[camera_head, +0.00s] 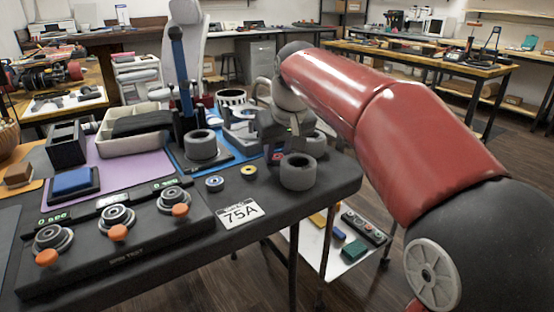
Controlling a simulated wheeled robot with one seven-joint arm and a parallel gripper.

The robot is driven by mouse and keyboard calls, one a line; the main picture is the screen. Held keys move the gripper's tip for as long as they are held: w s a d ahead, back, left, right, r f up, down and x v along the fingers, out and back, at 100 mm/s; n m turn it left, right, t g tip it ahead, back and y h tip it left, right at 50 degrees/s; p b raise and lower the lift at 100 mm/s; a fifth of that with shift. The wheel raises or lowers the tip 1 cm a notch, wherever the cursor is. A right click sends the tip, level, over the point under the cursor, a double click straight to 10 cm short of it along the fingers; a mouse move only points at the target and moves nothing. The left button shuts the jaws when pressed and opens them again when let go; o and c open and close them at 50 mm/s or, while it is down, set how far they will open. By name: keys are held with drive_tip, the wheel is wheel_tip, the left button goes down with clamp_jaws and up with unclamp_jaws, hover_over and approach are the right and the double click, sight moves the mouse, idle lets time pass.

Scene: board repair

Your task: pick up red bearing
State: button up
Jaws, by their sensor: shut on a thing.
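My gripper (277,150) is over the right part of the dark table, at the end of my red arm. It is shut on the red bearing (277,156), of which only a small reddish patch shows between the dark fingers. The rest of the bearing is hidden. A grey cup-like ring (298,174) stands just in front and to the right of the gripper. A blue-centred bearing (214,183) and a yellow-centred bearing (248,170) lie on the table, left of and nearer than the gripper.
A black spin-test box (125,254) with bearings and orange knobs fills the front left. A "75A" card (239,212) lies at the front edge. A lower shelf (325,256) holds small parts.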

drive_tip(key=shift+c, duration=0.6)
drive_tip(key=shift+r, duration=0.1)
